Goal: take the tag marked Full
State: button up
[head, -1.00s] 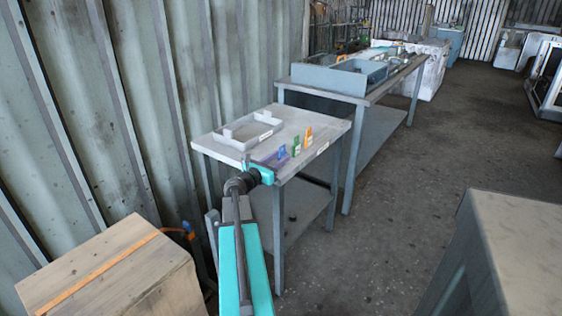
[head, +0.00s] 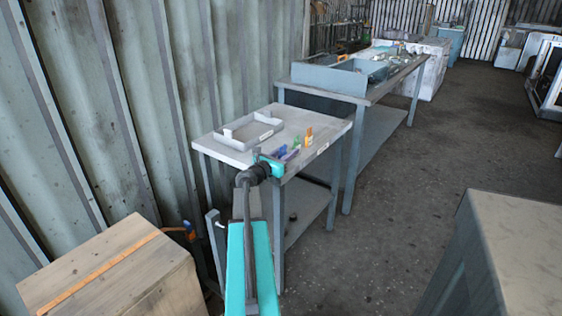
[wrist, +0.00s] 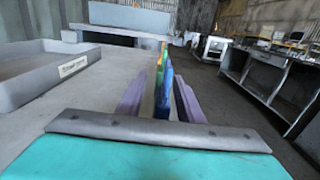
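Three upright tags stand in a row on the near table: a blue tag (head: 280,151), a green tag (head: 296,142) and an orange tag (head: 309,133). No writing on them can be read, so I cannot tell which is marked Full. My gripper (head: 288,156) is at the table's front edge, beside the blue tag. In the wrist view its two purple fingers (wrist: 159,88) are apart, with the blue tag (wrist: 163,92) seen between them. The green and orange tags line up behind it, mostly hidden. I cannot tell how deep the blue tag sits between the fingers.
A grey tray (head: 252,131) with a label lies left of the tags; it also shows in the wrist view (wrist: 40,85). A longer workbench (head: 375,92) holding a blue-grey bin stands behind. A wooden crate (head: 115,270) is at front left. The corrugated wall runs along the left.

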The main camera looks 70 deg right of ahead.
grip_shut()
jog(key=shift+r, duration=0.1)
dwell(0.3)
